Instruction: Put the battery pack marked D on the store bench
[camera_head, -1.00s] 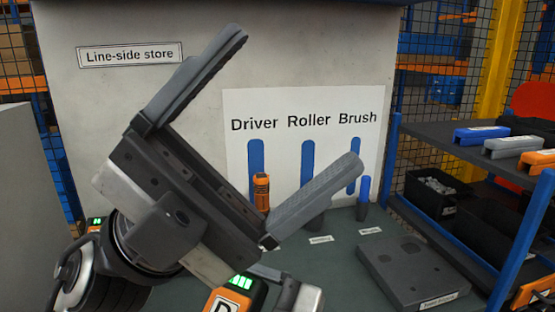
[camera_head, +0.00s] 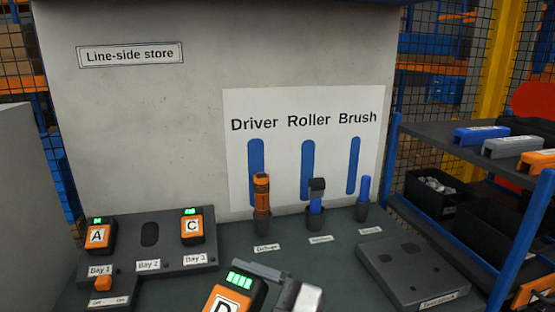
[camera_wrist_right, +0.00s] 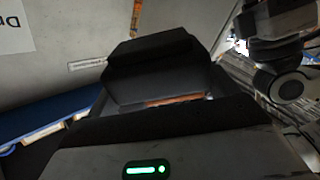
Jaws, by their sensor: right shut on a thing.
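The battery pack marked D (camera_head: 228,300) is black and orange with green lights, at the bottom edge of the head view, its lower part cut off. My right gripper (camera_head: 278,283) is shut on it. The pack is in front of the grey-green store bench (camera_head: 235,262); I cannot tell whether it touches the bench. In the right wrist view, dark parts of the gripper and pack fill the middle, with a strip of orange.
A charger (camera_head: 150,262) on the left holds packs A (camera_head: 98,236) in Bay 1 and C (camera_head: 192,226) in Bay 3; Bay 2 (camera_head: 149,234) is empty. Holders with a driver (camera_head: 262,190), roller (camera_head: 317,192) and brush (camera_head: 365,187) stand behind. A grey tray (camera_head: 412,270) lies right.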

